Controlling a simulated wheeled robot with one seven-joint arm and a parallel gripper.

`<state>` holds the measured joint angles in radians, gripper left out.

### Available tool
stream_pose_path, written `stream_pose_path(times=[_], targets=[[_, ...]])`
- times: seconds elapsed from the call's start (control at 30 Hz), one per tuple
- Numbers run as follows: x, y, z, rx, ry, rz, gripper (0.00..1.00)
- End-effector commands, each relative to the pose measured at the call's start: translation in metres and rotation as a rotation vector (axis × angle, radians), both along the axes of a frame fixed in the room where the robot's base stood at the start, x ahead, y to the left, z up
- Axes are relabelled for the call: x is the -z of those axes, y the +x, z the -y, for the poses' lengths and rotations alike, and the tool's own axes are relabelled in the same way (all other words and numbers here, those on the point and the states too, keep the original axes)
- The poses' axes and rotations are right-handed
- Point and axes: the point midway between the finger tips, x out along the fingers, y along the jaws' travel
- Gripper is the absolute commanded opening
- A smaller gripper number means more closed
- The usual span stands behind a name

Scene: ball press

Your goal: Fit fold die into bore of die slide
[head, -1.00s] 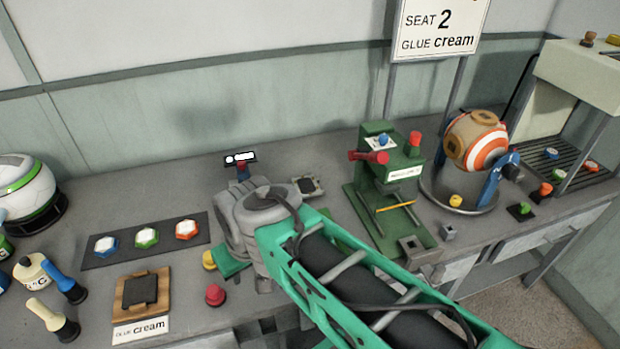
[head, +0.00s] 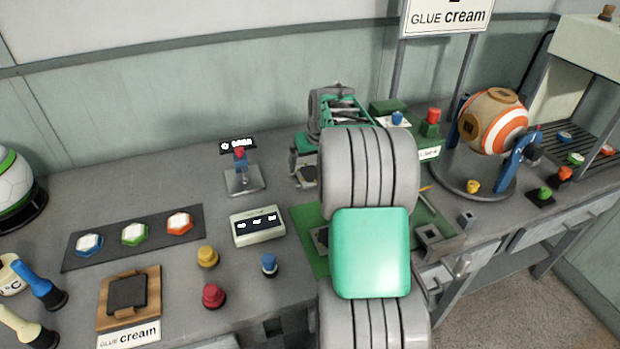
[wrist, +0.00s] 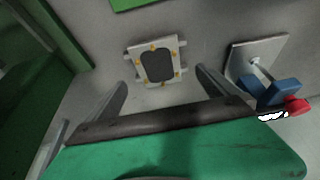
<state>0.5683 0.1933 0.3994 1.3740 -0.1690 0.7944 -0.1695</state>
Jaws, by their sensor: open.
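My gripper (wrist: 161,77) is open and empty in the wrist view, its two fingers spread above the bench. In the head view it is partly hidden behind my arm. A small pale plate with a dark centre and yellow dots (wrist: 157,63) lies just beyond the fingertips, apart from them. A small grey block (head: 467,218) on the bench at right may be the fold die; I cannot be sure. A grey block with a square opening (head: 430,235), at the front of the green press (head: 430,153), looks like the die slide. My arm hides much of the press.
A stand with a red knob (head: 239,154) is left of my gripper. A white display box (head: 257,225), yellow knob (head: 207,257), red knob (head: 213,296) and blue knob (head: 269,264) stand in front. A striped ball (head: 493,122) sits in a holder at right.

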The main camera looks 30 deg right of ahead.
Motion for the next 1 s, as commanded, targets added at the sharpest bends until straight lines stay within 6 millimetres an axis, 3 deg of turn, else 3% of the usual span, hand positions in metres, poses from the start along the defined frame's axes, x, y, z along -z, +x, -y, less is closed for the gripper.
stream_pose_path(times=[0.3, 0.53, 1.0], targets=[[0.045, 0.015, 0.004, -0.002, 0.0, -0.001, 0.98], [0.049, 0.017, 0.005, -0.002, -0.001, 0.002, 0.98], [0.049, 0.017, 0.005, -0.002, -0.001, 0.002, 0.61]])
